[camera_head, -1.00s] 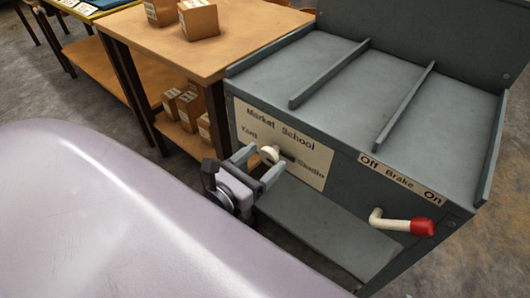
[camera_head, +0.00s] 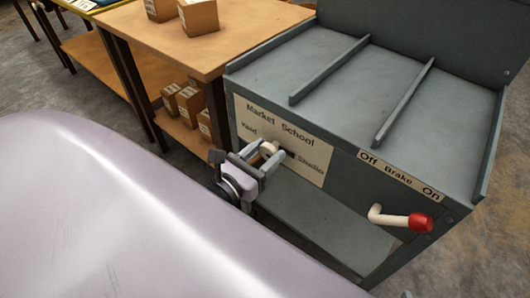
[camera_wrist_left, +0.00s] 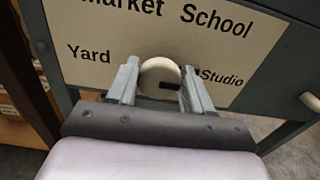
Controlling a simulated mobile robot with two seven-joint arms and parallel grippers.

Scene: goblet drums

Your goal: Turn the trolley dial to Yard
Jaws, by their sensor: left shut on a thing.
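The trolley dial is a round cream knob (camera_head: 268,148) on a cream label plate (camera_head: 308,167) on the trolley's front. The plate reads Market, School, Yard and Studio. A dark pointer on the dial extends right, toward Studio; Yard is on the left. My left gripper (camera_head: 267,154) is shut on the dial, one finger on each side. The left wrist view also shows the dial (camera_wrist_left: 159,72) between the fingers, which hide part of its sides and of the plate. My right gripper is not in view.
The grey trolley (camera_head: 330,75) has a ridged top. A red-tipped brake lever (camera_head: 420,222) sticks out at the right under an Off Brake On label (camera_head: 400,174). A wooden table (camera_head: 240,40) with boxes stands behind left. A grey shelf (camera_head: 320,225) lies below the dial.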

